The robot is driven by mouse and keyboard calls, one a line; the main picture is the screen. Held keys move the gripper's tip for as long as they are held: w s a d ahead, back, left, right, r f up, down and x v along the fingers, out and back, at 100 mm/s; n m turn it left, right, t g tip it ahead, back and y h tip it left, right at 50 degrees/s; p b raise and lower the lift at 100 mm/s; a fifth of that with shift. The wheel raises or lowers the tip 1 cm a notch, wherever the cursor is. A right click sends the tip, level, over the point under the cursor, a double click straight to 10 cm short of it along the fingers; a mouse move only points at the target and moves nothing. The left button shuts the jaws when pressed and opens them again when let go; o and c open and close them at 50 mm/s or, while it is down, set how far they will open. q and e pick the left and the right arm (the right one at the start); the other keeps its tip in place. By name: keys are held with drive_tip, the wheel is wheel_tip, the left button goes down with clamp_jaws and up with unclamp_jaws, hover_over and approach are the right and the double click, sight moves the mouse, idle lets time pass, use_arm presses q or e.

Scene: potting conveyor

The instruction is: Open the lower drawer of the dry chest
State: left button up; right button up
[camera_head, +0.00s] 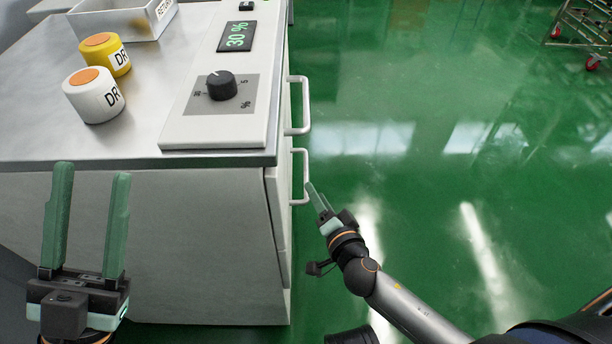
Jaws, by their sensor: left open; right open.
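The dry chest (180,240) is a pale grey cabinet with a metal top, at the left of the view. Its front faces right and shows nearly edge-on, so the drawer fronts are mostly hidden. Two pale bar handles stick out there: an upper handle (304,105) and a lower handle (304,177) in the picture. My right gripper (316,192) is open, its fingertips just right of the lower handle's near end. I cannot tell whether they touch it. My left gripper (92,172) is open and empty, fingers pointing up the picture, by the chest's near side.
On the chest top stand a white jar (94,100), a yellow jar (110,62), a pale bin (112,25) and a control panel (175,130) with a black knob (221,85) and a display reading 30 %. The green floor (430,130) to the right is clear up to a wheeled rack (585,30).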

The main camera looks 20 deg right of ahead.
sight(307, 176)
drive_tip(key=x, duration=0.7)
drive_tip(key=shift+w+f+b, duration=0.15)
drive_tip(key=shift+w+b, duration=0.15)
drive_tip(key=shift+b, duration=0.1)
clamp_jaws()
idle(1.1)
